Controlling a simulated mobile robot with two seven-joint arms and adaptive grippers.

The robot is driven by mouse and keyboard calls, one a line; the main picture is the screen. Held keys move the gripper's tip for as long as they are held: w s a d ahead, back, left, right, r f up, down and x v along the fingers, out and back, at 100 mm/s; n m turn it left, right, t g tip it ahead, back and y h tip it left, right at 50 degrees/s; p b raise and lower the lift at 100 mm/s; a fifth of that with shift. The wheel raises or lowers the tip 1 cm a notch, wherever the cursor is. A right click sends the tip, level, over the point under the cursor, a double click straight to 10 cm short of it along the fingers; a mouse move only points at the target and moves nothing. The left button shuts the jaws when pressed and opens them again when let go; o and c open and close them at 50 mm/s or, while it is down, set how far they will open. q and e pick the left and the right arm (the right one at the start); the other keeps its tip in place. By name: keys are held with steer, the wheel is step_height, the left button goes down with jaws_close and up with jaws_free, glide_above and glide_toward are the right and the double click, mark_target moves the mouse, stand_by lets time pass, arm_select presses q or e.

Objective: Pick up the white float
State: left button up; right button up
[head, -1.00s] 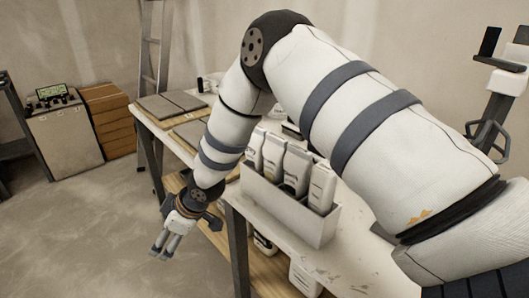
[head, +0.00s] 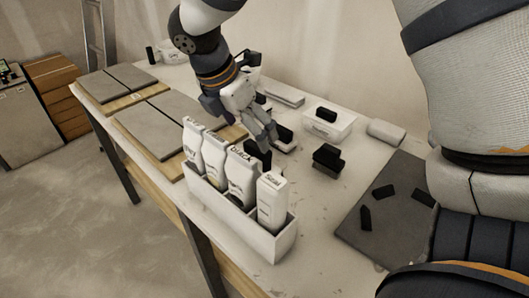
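A low tool with a pale base and dark handle (head: 286,147), which looks like the white float, lies on the pale worktable (head: 330,215) behind the bag holder. My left gripper (head: 268,140) is right at it, fingers pointing down to the right and partly covering it. I cannot tell whether the fingers touch it or are closed around its handle. A dark shape beside the fingers is mostly hidden. My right gripper is not in view.
A white holder (head: 240,225) with several labelled bags stands in front. A black block-like tool (head: 327,158), a white tub (head: 328,128) and a pale block (head: 386,132) lie right. Grey tiles (head: 170,118) lie left; a dark slab (head: 375,225) with black pieces lies right.

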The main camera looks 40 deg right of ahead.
mark_target(256, 147)
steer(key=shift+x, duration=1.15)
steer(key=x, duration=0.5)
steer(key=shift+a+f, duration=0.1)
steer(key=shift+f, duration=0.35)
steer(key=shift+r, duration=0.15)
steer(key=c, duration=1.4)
